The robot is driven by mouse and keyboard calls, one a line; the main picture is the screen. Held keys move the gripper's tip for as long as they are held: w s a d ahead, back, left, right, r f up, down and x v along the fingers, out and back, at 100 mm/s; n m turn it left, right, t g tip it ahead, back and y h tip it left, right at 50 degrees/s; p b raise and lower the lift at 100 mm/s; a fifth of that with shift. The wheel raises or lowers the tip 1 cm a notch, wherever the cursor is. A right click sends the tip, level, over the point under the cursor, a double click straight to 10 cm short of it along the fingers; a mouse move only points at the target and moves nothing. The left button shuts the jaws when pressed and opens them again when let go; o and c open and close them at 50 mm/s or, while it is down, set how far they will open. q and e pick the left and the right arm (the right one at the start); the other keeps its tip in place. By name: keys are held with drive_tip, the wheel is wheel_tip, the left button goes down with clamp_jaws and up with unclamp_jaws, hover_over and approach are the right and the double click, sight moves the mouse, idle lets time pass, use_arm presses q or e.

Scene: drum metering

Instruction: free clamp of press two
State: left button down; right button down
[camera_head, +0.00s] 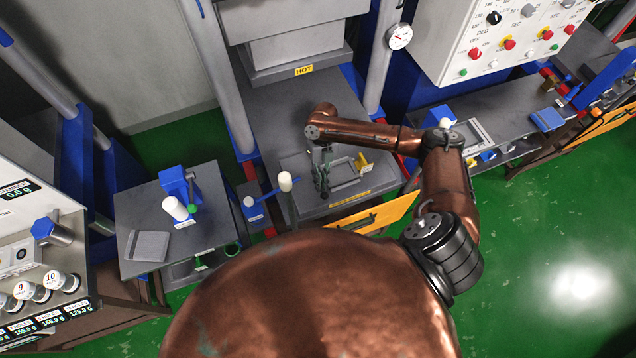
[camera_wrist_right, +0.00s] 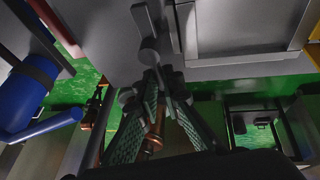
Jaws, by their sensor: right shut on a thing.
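The middle press has a grey bed (camera_head: 262,115) below a block marked HOT (camera_head: 304,70). A grey rectangular frame (camera_head: 350,186) lies at the front of the bed. My right gripper (camera_head: 322,188) points down at the left side of this frame. In the right wrist view, its fingers (camera_wrist_right: 153,75) close together at a dark grey bar with a rounded end (camera_wrist_right: 147,30), which looks like the clamp's lever. The fingers and wrist hide much of the clamp, so I cannot tell its exact position. My left gripper is not in view.
A white-knobbed lever (camera_head: 285,181) and a blue handle (camera_head: 270,192) stand left of the gripper. A yellow piece (camera_head: 361,161) is on the frame's right. An orange panel (camera_head: 375,215) runs along the front. A side table (camera_head: 140,210) with a white cylinder stands left.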

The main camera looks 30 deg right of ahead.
drive_tip(key=c, duration=2.1)
unclamp_jaws()
drive_tip(key=shift+r, duration=0.1)
drive_tip(key=v, duration=1.2)
